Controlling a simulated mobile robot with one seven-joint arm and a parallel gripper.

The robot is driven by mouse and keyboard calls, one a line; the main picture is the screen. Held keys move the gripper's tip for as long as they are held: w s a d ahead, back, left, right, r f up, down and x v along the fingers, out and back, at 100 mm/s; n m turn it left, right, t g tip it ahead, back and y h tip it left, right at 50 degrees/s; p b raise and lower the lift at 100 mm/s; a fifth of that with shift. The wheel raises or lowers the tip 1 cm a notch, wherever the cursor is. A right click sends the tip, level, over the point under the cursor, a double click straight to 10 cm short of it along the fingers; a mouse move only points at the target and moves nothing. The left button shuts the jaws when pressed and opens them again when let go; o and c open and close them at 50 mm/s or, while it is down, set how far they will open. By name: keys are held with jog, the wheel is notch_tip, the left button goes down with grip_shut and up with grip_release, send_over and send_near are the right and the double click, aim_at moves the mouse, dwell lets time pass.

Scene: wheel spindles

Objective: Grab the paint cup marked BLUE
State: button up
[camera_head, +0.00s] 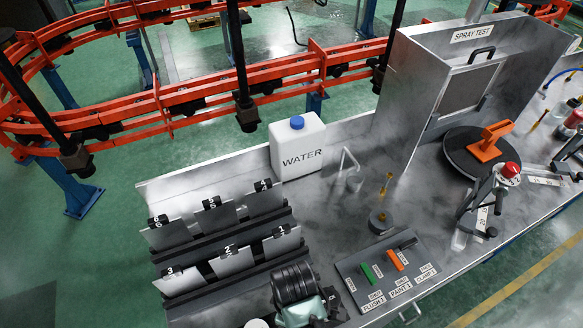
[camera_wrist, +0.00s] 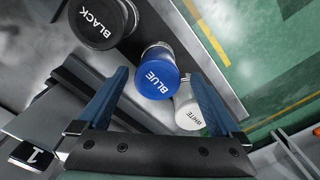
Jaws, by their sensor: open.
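The paint cup marked BLUE (camera_wrist: 157,73) has a round blue lid with white lettering and shows in the middle of the wrist view. My gripper (camera_wrist: 160,88) is open, with its two blue-grey fingers apart. The blue cup appears between the fingertips in the picture, and I see no contact. Its depth relative to the fingertips is hard to judge. A cup marked BLACK (camera_wrist: 98,22) stands to its upper left and a cup marked WHITE (camera_wrist: 189,114) to its lower right, partly behind the right finger. I cannot make out the blue cup in the head view.
A numbered panel rack (camera_head: 222,250) stands at the bench's left, with a white WATER jug (camera_head: 297,147) behind it. A ribbed black object (camera_head: 294,282) and a switch panel (camera_head: 388,271) are at the front. The metal spray-test booth (camera_head: 425,80) and orange conveyor rails (camera_head: 200,92) lie beyond.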

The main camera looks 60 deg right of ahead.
jog(key=shift+w+d+f+p, duration=0.15)
jog(key=shift+f+p, duration=0.1)
jog(key=shift+f, duration=1.15)
jog(key=shift+w+a+f+p, duration=0.1)
jog(key=shift+f+p, duration=0.15)
jog(key=shift+f, duration=1.15)
grip_shut()
